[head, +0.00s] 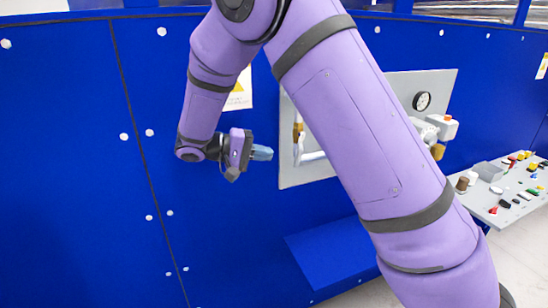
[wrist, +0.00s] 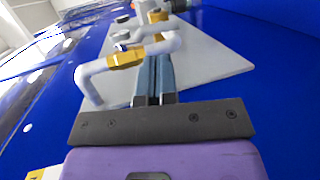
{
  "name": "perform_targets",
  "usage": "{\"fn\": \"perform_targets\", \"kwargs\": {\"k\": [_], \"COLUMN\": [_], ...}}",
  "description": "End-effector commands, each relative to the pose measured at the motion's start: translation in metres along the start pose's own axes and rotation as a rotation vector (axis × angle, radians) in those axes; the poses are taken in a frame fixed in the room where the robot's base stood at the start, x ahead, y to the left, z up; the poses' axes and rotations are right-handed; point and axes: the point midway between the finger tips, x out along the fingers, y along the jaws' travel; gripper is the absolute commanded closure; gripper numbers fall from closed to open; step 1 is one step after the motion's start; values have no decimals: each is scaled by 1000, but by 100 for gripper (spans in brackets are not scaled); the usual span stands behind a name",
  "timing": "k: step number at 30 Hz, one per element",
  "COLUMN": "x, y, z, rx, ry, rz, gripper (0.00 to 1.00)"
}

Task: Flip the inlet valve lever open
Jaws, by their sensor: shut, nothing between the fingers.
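My gripper (head: 270,153) is shut and empty, its blue-grey fingers pointing right toward the grey panel's left edge in the head view. In the wrist view the shut fingers (wrist: 153,78) point at the white piping on the panel. A white pipe (wrist: 97,72) with a brass-yellow valve body (wrist: 125,58) lies just left of the fingers. A small part on top of that body may be the lever, but it is too small to be sure. In the head view the brass fitting (head: 298,133) and pipe (head: 313,156) show right of the fingertips, partly hidden by my arm.
The grey panel (head: 440,83) is mounted on a blue wall (head: 70,160) and carries a gauge (head: 422,101) and a white fitting (head: 441,124). A blue shelf (head: 325,255) juts out below. A grey table (head: 478,205) with several small objects stands at right.

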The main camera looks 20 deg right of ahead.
Motion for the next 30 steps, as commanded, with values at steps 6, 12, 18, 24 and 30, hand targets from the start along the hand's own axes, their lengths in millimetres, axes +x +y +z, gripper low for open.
{"fn": "perform_targets", "kwargs": {"k": [6,12,18,24,30], "x": [-40,-66,-74,-75,-70], "y": [0,0,0,0,6], "z": [0,0,0,0,2], "rx": [1,0,0,-1,-6], "ry": [4,2,1,1,-4], "rz": [-1,-1,0,0,-20], "gripper": [100,100,100,100,100]}}
